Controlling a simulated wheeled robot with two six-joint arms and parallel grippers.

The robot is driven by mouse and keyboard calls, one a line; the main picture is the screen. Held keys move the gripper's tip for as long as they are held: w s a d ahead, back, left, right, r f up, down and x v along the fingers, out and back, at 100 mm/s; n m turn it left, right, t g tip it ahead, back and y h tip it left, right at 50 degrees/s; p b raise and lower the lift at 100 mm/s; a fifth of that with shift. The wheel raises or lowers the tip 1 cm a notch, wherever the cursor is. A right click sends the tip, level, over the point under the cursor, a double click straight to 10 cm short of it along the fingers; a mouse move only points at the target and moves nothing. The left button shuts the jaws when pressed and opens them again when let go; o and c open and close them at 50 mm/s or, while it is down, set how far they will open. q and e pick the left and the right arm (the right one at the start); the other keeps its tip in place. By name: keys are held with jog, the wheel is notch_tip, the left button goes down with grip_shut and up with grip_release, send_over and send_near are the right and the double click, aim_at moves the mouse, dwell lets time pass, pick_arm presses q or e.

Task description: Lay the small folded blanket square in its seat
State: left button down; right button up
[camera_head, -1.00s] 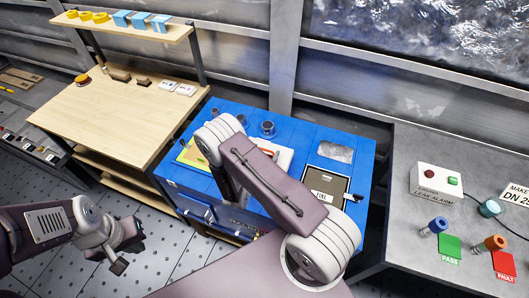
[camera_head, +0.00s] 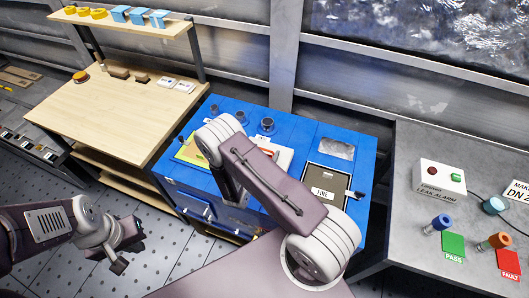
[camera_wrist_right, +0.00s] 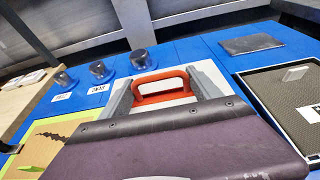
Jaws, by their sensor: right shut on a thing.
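A red handle (camera_wrist_right: 163,87) on a pale base stands just beyond the blanket. A black tray (camera_head: 325,182) is right of it, a yellow-green board (camera_wrist_right: 38,143) left, and several dark cylinders (camera_wrist_right: 98,70) behind. A wooden bench (camera_head: 110,115) and grey table (camera_head: 410,160) flank the blue bench.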

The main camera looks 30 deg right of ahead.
jog(key=shift+f+b, duration=0.7)
jog(key=shift+f, duration=0.2)
jog(key=shift+f+b, duration=0.5)
jog(key=shift+f, duration=0.05)
dwell(1.1)
jog(key=o, duration=1.9)
jog(key=shift+a, duration=0.1)
jog(key=b+v, duration=0.1)
jog(key=v, duration=0.8)
